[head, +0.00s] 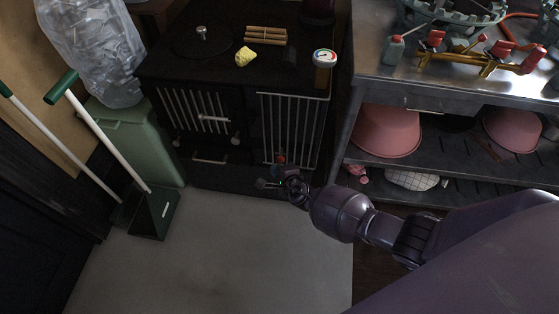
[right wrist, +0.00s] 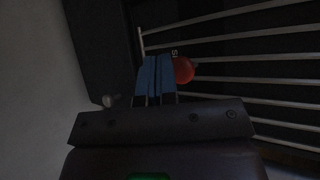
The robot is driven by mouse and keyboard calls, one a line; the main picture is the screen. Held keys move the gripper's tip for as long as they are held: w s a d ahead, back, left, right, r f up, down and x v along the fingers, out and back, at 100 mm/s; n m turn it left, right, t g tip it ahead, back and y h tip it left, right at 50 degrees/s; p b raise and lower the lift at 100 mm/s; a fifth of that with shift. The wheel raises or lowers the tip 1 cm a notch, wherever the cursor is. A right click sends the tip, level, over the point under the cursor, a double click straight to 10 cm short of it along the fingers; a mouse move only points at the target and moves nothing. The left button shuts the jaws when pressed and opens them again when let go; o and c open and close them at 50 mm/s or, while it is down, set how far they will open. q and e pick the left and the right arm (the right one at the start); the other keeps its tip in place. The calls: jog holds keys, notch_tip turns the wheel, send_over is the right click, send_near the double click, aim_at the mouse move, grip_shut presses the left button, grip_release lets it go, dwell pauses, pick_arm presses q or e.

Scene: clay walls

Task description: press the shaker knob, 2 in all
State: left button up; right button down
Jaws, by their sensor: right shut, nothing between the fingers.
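A small red round knob (head: 281,158) is at the lower front of the black stove, by the right-hand barred grate. In the right wrist view the red knob (right wrist: 184,70) is just right of my blue fingertips and partly hidden by them. My right gripper (head: 279,170) reaches in from the right, with its tips close below the knob in the head view. Its two fingers (right wrist: 156,75) are together, with nothing between them. I cannot tell whether they touch the knob. My left gripper is not in view.
The stove top (head: 185,65) holds a yellow lump (head: 245,57), brown sticks (head: 266,36) and a white-faced dial (head: 324,57). A metal bench (head: 385,85) with pink bowls (head: 385,130) below stands right. A green bin (head: 140,140) and dustpan (head: 155,211) stand left. The floor is clear.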

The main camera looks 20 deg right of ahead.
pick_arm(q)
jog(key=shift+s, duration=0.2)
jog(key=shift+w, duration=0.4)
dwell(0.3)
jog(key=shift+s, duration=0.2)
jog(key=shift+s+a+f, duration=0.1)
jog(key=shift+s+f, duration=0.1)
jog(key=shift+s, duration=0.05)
pick_arm(e)
jog(key=shift+w+d, duration=0.25)
jog(key=shift+w, duration=0.1)
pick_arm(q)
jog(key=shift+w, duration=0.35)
pick_arm(e)
jog(key=shift+w, duration=0.1)
